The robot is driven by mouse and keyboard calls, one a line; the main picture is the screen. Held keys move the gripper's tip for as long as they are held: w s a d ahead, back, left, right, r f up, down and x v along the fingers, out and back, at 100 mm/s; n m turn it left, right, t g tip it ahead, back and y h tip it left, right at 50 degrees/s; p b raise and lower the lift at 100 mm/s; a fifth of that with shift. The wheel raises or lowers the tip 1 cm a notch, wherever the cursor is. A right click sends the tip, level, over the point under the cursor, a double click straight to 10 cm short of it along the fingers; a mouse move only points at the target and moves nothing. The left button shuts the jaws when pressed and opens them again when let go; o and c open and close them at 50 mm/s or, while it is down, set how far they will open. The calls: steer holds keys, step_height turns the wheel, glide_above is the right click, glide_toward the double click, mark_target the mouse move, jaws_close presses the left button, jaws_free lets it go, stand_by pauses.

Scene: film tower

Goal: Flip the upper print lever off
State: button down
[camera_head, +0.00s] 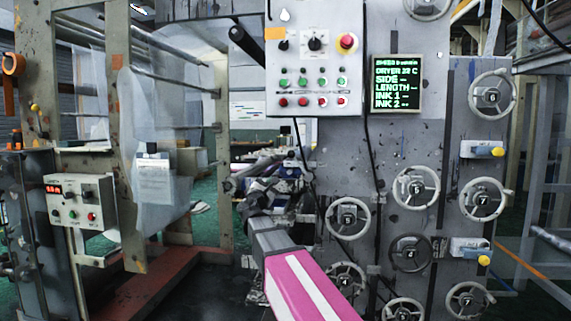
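Two small levers with yellow knobs sit on the grey machine panel at the right. The upper lever (483,150) has a pale mounting plate, and its yellow knob points to the right, about level. The lower lever (471,248) has its yellow knob tilted down to the right. My arm (300,287), pink and grey, reaches up from the bottom middle, well left of both levers. Its far end blends into dark, cluttered parts behind it, so I cannot make out the fingers of my gripper. Nothing touches the upper lever.
Several numbered handwheels (492,94) stick out around the levers. A control box (315,57) with buttons and a red emergency stop hangs above my arm, beside a green-text display (396,84). A frame with a smaller control box (80,200) stands at the left.

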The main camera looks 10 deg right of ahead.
mark_target(292, 155)
steer(key=s+d+r+x, duration=0.1)
steer(key=r+x, duration=0.1)
steer(key=x, duration=1)
steer(key=shift+d+r, duration=0.15)
steer(key=shift+r, duration=0.05)
steer(key=shift+d+r+m, duration=0.2)
steer(key=shift+r+m, duration=0.1)
steer(key=shift+m, duration=0.2)
steer(key=shift+s+d+r+g+h, duration=0.1)
steer(key=shift+r+g+h, duration=0.05)
steer(key=shift+g+h, duration=0.15)
steer(key=shift+s+d+r+m+g+h, duration=0.15)
steer(key=shift+d+r+m+g, duration=0.2)
steer(key=shift+m, duration=0.4)
steer(key=shift+s+d+r+m+g+h, duration=0.15)
steer(key=shift+d+r+m+g, duration=0.15)
steer(key=shift+m, duration=0.45)
steer(key=s+d+r+m+g, duration=0.2)
steer(key=d+m+g, duration=0.2)
steer(key=d+m, duration=0.4)
steer(key=shift+s+d+r+m+y, duration=0.3)
steer(key=shift+s+d+m+y, duration=0.1)
steer(key=shift+m, duration=0.7)
